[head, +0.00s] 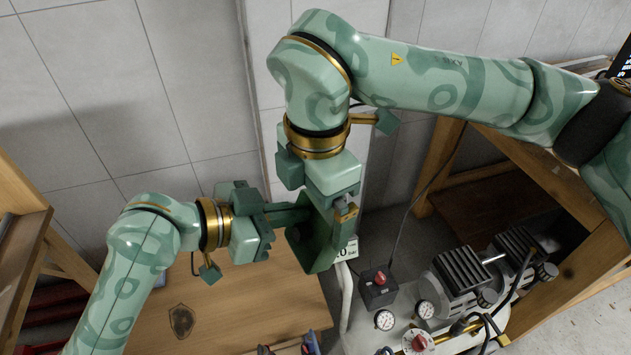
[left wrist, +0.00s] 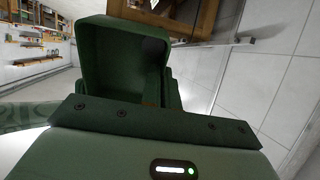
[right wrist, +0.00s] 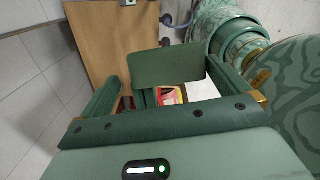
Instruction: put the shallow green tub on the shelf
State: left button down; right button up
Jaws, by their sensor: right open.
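My right gripper (head: 343,207) comes down from above, close to the tub. In the right wrist view its fingers are apart, with a flat green part of the tub (right wrist: 167,64) showing between and beyond them. I cannot tell whether they touch it. Which wooden surface is the shelf is not clear.
A wooden board with a dark shield emblem (head: 181,320) lies below. A compressor (head: 470,280) with gauges and hoses stands at the lower right. A wooden frame (head: 550,190) is at right, another (head: 22,240) at left. A tiled wall (head: 100,90) stands behind.

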pick_arm(q)
jog(key=shift+s+d, duration=0.1)
pick_arm(e)
jog(key=c, duration=1)
pick_arm(q)
jog(key=c, duration=1.6)
grip_release()
